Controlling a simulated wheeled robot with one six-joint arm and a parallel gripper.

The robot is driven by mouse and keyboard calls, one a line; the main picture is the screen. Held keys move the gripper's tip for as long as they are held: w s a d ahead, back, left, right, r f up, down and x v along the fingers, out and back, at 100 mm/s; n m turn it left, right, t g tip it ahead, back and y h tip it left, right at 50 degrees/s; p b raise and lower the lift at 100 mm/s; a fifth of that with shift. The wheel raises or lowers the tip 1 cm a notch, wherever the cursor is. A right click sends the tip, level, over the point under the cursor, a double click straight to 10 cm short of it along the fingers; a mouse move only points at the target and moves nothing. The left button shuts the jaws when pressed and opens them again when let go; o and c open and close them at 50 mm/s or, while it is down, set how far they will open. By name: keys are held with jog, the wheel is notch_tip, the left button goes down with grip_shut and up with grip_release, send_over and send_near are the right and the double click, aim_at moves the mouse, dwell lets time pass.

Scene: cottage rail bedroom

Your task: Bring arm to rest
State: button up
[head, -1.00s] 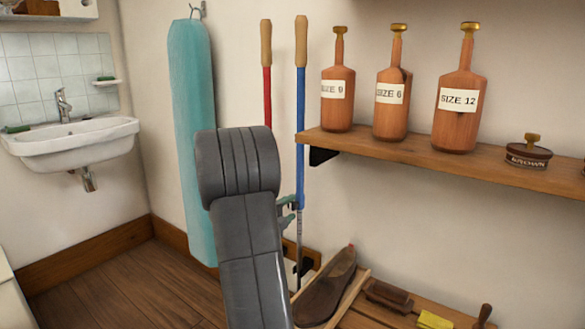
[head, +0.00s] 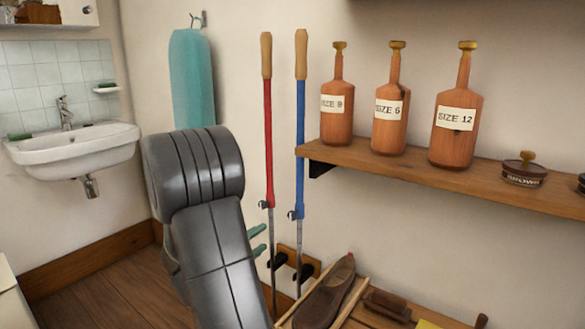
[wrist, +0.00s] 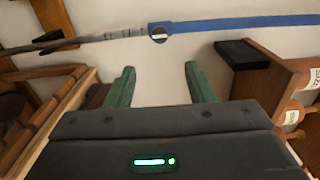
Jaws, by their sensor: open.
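My gripper (wrist: 160,88) is open and empty in the wrist view, its two green fingers apart and pointing toward the wall. The blue-handled pole (wrist: 235,24) crosses beyond the fingertips in that view, apart from them. In the head view my grey arm stands in the middle, and the green fingertips (head: 257,241) show just past its right side, left of the red-handled pole (head: 268,150). The blue-handled pole (head: 300,150) leans upright against the wall beside the red one. The rest of the gripper is hidden behind my arm.
A wooden shelf (head: 420,168) on the right holds several labelled wooden bottle-shaped pieces and a dark tin (head: 524,172). An ironing board (head: 192,80) hangs behind my arm. A sink (head: 72,148) is at left, with open floor below.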

aim_at(291, 215)
jog(key=b+x, duration=0.4)
jog(key=x, duration=0.9)
jog(key=shift+w+d+f, duration=0.15)
jog(key=shift+w+d, duration=0.1)
jog(key=shift+s+a+r+n+p, duration=0.15)
jog(key=shift+r+n+p, duration=0.15)
jog(key=shift+n, duration=0.5)
jog(key=n+p, duration=0.1)
jog(key=n, duration=0.1)
jog(key=shift+n, duration=0.3)
jog(key=n+p, duration=0.4)
jog(key=shift+r+n, duration=0.2)
jog(key=shift+n, duration=0.1)
jog(key=n+p, duration=0.6)
jog(key=shift+a, duration=0.1)
jog(key=shift+f+n+p, duration=0.15)
jog(key=shift+n+p, duration=1.3)
jog(key=shift+n, duration=0.15)
